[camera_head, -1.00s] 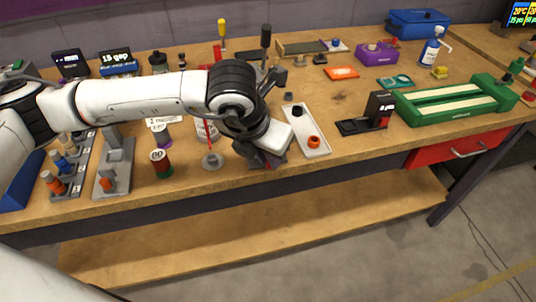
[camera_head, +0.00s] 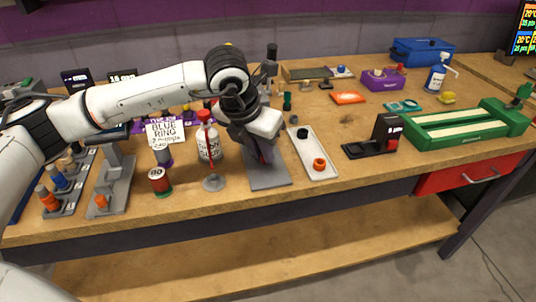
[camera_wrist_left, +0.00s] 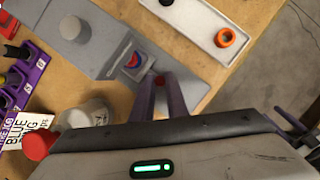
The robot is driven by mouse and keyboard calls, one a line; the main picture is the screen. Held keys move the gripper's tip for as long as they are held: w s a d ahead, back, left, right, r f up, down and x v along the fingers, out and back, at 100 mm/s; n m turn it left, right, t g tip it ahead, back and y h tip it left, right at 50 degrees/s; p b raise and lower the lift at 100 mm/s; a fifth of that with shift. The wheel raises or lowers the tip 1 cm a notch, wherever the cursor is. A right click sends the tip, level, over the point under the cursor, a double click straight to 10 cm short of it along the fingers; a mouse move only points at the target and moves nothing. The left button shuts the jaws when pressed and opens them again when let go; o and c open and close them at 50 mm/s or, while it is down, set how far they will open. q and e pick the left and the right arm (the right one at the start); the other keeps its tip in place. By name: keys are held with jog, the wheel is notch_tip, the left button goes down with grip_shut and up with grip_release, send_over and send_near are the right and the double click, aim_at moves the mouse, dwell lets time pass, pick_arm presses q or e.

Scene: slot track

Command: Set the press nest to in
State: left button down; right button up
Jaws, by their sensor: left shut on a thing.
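The press has a flat grey base (camera_head: 268,178) at the front middle of the bench; in the wrist view its grey plate (camera_wrist_left: 102,55) runs up to the left. A small nest plate with a round red and blue mark (camera_wrist_left: 133,60) lies just ahead of my fingertips. My left gripper (camera_head: 264,157) is low over the grey base. In the wrist view the left gripper (camera_wrist_left: 160,82) has its purple fingers shut on a small red knob (camera_wrist_left: 159,80) beside the nest plate. The arm hides much of the press in the head view.
A white tray (camera_head: 324,174) with an orange ring (camera_head: 319,164) lies right of the press. A black stand (camera_head: 362,151) is further right.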

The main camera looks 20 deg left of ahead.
pick_arm(q)
jog(key=c, duration=2)
grip_release()
jog(key=shift+w+a, duration=0.2)
jog(key=shift+r, duration=0.1)
jog(key=v, duration=1)
jog(key=shift+s, duration=0.15)
jog(key=shift+d, duration=0.1)
